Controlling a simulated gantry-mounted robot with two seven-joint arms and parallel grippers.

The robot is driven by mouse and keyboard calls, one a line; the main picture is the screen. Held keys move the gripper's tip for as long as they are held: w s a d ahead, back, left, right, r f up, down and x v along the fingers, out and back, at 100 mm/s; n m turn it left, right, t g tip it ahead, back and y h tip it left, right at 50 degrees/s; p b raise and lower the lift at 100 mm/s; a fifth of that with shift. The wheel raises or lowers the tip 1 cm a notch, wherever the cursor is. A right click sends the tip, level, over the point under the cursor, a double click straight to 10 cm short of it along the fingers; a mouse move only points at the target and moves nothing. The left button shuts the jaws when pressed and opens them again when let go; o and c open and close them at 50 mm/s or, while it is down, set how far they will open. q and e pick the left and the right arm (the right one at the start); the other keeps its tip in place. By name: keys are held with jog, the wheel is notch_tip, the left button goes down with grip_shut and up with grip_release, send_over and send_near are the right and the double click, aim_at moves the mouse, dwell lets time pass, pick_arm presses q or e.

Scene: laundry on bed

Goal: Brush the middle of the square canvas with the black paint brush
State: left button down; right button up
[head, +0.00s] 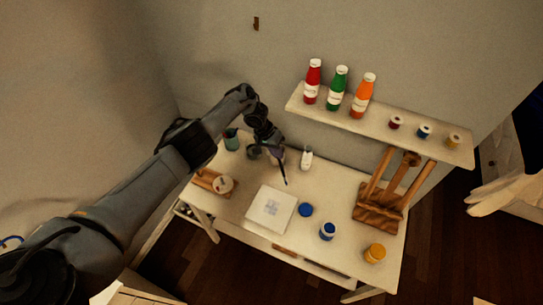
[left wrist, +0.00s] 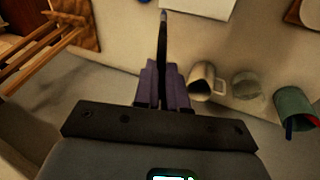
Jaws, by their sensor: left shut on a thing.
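The square canvas (head: 291,207) lies flat on the table with a faint pale drawing in its middle. Its edge also shows at the top of the left wrist view (left wrist: 205,8). My left gripper (head: 273,146) is shut on the black paint brush (head: 284,175), which points down toward the table. In the left wrist view the brush (left wrist: 162,50) sticks out from between the purple fingers (left wrist: 163,88). The brush tip is beside the canvas's far right corner, outside its edge; its height above the table is unclear. My right gripper is not in view.
A mug (left wrist: 201,82) and a green cup (left wrist: 294,108) stand near the gripper. Blue paint (head: 306,210), a blue jar (head: 327,231) and a yellow jar (head: 375,253) are right of the canvas. A wooden easel (head: 379,218) stands right; a shelf (head: 380,123) with bottles overhangs behind.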

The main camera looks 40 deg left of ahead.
pick_arm(q)
jog(key=shift+t, duration=0.3)
jog(key=d+r+p, duration=0.2)
jog(key=d+r, duration=0.1)
jog(key=shift+w, duration=0.2)
jog(key=s+a+f+n+t+p, duration=0.1)
jog(key=s+a+f+p, duration=0.1)
jog(key=s+f, duration=0.35)
jog(key=s+a+f+t+p, duration=0.1)
jog(key=s+f, duration=0.1)
jog(key=s, duration=0.7)
jog(key=shift+h, duration=0.4)
notch_tip(320, 180, down, 6)
jog(key=b, duration=0.5)
jog(key=shift+w+a+r+b, duration=0.1)
jog(key=shift+w+r+b, duration=0.1)
jog(key=shift+b, duration=0.2)
jog(key=shift+f, duration=0.15)
